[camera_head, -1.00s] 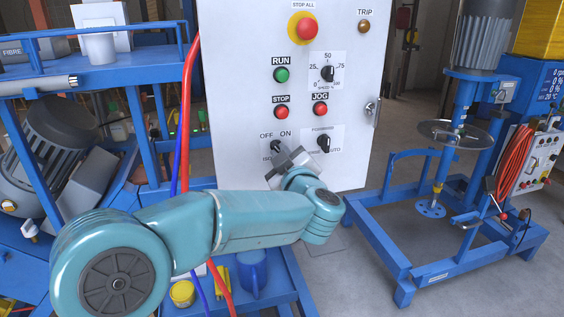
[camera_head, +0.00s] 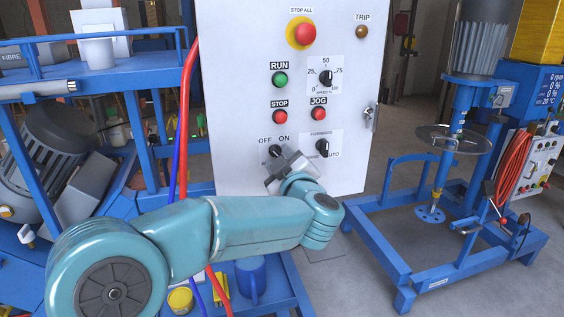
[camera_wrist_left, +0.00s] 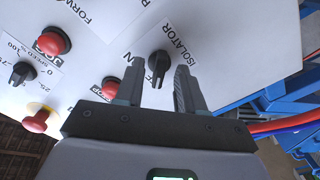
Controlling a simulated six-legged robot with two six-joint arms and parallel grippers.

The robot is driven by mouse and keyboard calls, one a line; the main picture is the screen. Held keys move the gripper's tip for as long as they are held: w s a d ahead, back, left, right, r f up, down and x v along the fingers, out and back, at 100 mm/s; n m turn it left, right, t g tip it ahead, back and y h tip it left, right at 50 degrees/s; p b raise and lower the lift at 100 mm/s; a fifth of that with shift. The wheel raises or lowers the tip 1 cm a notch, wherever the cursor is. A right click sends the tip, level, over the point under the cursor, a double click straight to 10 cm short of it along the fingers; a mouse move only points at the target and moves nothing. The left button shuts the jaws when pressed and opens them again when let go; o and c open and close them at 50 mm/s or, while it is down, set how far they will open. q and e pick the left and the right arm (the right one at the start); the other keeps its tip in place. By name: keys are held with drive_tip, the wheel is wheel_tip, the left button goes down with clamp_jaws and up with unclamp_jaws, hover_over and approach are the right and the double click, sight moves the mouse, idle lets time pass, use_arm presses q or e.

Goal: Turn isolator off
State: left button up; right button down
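The isolator is a black rotary knob (camera_head: 275,151) on the lower left of the white control panel, with OFF and ON labels above it. In the left wrist view the knob (camera_wrist_left: 158,63) lies next to the word ISOLATOR. My left gripper (camera_head: 287,172) is just below and right of the knob in the head view, hiding the label under it. In the left wrist view my left gripper (camera_wrist_left: 159,72) is open, with one finger on each side of the knob and gaps visible. Contact cannot be told. My right gripper is not in view.
The mode selector knob (camera_head: 322,148) is close right of the gripper. Above are the red stop button (camera_head: 280,116), jog button (camera_head: 318,113) and large stop-all button (camera_head: 304,33). Red and blue hoses (camera_head: 186,120) hang left of the panel. A blue-framed mixer (camera_head: 455,140) stands right.

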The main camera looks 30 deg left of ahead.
use_arm(q)
drive_tip(key=b+v, duration=0.2)
drive_tip(key=v, duration=1.4)
drive_tip(key=shift+d, duration=0.15)
